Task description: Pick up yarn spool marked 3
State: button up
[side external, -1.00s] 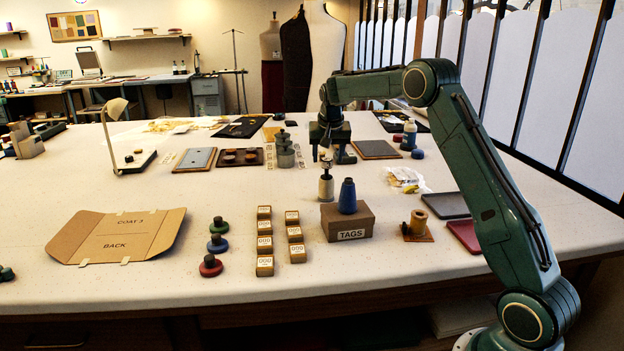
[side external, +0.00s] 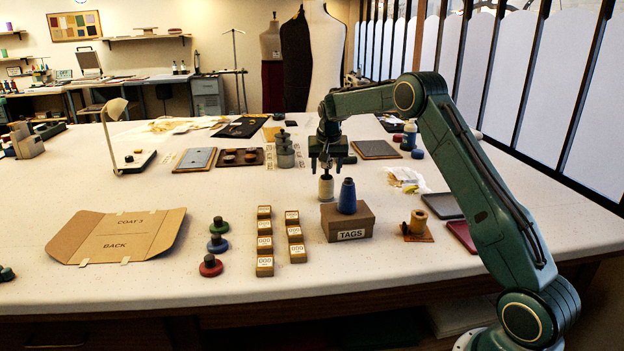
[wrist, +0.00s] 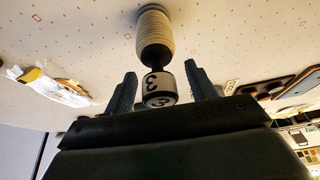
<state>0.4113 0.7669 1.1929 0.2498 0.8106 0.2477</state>
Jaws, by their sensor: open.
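The cream yarn spool marked 3 (side external: 326,188) stands upright on the table, just left of the blue spool (side external: 347,196) on the box. It also shows in the wrist view (wrist: 154,36), with a dark neck and a pale knob bearing a 3 (wrist: 160,88). My gripper (side external: 327,169) is open above the spool body in the side view. In the wrist view my gripper (wrist: 159,73) has one finger on each side of the knob and neck, with gaps showing on both sides.
The brown TAGS box (side external: 348,224) stands close to the right, with the blue spool on top. Small numbered blocks (side external: 264,242) stand in front. A grey-green stacked container (side external: 285,155) is behind left. Table left of the spool is clear.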

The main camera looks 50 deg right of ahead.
grip_shut()
jog(key=shift+r, duration=5.05)
